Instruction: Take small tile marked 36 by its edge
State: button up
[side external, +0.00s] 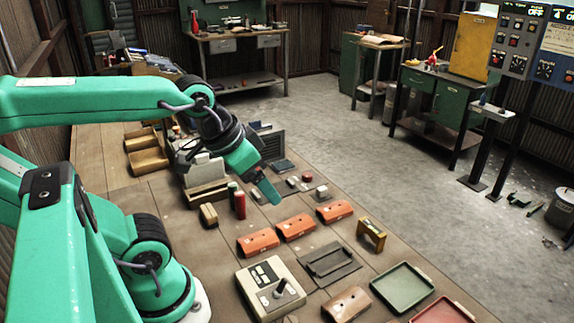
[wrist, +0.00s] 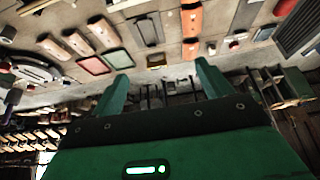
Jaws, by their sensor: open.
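My gripper (side external: 268,190) is open and empty, pointing down above the table in the side view. In the wrist view its two green fingers (wrist: 162,82) stand apart with nothing between them. Several small pale and grey pieces (side external: 291,182) lie on the table just right of the fingertips in the side view. A small block with a red part (side external: 322,192) is among them. No number 36 can be read in either view, so I cannot tell which piece is the marked tile.
Orange blocks (side external: 258,241) lie in front of the gripper. Near them are a grey tray (side external: 329,262), a yellow piece (side external: 371,235), a control box (side external: 271,288) and a green tray (side external: 404,286). Red and green cylinders (side external: 239,206) stand close left of the gripper. Wooden boxes (side external: 148,160) are farther left.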

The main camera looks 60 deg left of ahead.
jog(key=shift+w, duration=0.1)
jog(key=g, duration=0.5)
send_over(337, 206)
jog(key=shift+m, duration=0.3)
jog(key=f, duration=1.5)
jog(key=shift+s+d+f, duration=0.2)
jog(key=shift+f, duration=0.15)
jog(key=shift+w+a+f+g, duration=0.2)
jog(key=shift+f+g, duration=0.1)
jog(key=shift+f, duration=1.5)
